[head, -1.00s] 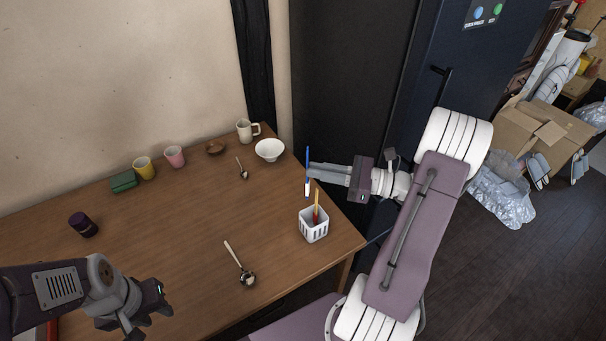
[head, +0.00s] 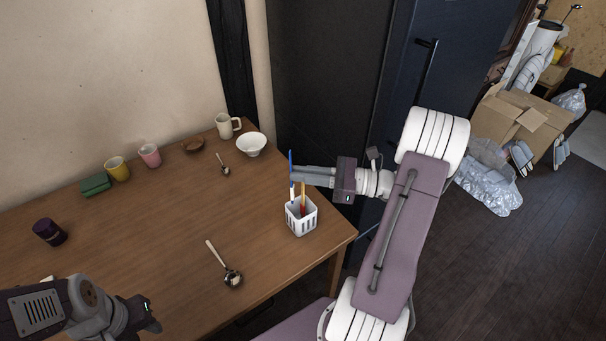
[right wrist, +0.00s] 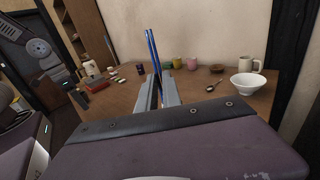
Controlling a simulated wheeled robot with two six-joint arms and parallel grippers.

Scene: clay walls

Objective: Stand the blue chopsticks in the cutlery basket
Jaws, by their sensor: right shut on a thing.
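The blue chopsticks (head: 291,163) stand nearly upright, blue above and white lower down. My right gripper (head: 293,175) is shut on them; the right wrist view also shows the blue chopsticks (right wrist: 151,50) rising between its fingers (right wrist: 158,88). The white cutlery basket (head: 301,219) is upright near the table's right edge, just below the gripper. The chopsticks' lower end meets the basket's back left rim; I cannot tell how far inside it is.
On the wooden table (head: 150,235) a spoon (head: 225,265) lies left of the basket. A white bowl (head: 251,144), a mug (head: 227,126), a pink cup (head: 149,155) and a yellow cup (head: 117,168) stand at the back. The middle of the table is mostly clear.

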